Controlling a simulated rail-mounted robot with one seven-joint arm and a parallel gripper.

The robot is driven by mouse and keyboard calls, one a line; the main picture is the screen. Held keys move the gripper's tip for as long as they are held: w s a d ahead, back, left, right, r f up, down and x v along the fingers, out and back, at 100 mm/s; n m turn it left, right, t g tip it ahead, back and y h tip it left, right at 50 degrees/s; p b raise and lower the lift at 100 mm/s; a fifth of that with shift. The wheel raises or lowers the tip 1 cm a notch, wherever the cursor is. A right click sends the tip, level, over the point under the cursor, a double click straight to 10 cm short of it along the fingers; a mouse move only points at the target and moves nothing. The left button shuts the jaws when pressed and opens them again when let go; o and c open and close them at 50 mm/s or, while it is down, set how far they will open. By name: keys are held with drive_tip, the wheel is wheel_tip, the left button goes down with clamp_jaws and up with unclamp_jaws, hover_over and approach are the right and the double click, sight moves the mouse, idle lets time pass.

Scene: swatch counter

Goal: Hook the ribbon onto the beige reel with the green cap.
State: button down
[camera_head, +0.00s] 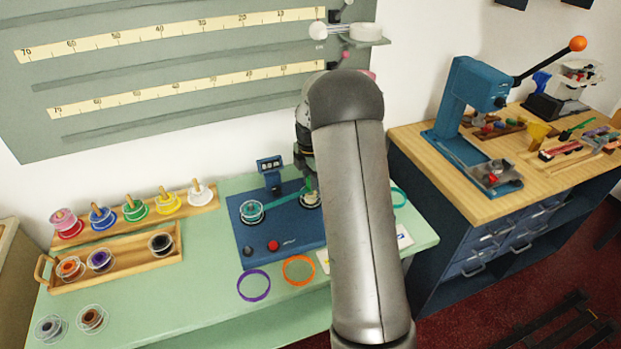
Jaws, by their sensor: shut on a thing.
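A teal-green ribbon (285,202) runs from a clear reel with teal ribbon (252,211) on the blue winder (280,232) up to the right, toward a pale reel (311,200). Something green stands above the pale reel; this looks like the reel with the green cap. My gripper (307,180) is low over this reel and shut on the ribbon near its right end. My arm covers most of the gripper and the reel's right side, so I cannot tell whether the ribbon touches the reel.
A wooden rack (140,216) with several coloured reels and a wooden tray (120,263) stand at left. Purple (254,285) and orange rings (299,270) lie in front of the winder. A wooden bench with a blue press (465,100) is at right.

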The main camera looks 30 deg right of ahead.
drive_tip(key=shift+f+b, duration=0.4)
drive_tip(key=shift+f, duration=0.3)
drive_tip(key=c, duration=1.2)
unclamp_jaws()
drive_tip(key=shift+o, duration=0.2)
drive_tip(key=shift+r+p, duration=2)
drive_tip(key=shift+r, duration=1.5)
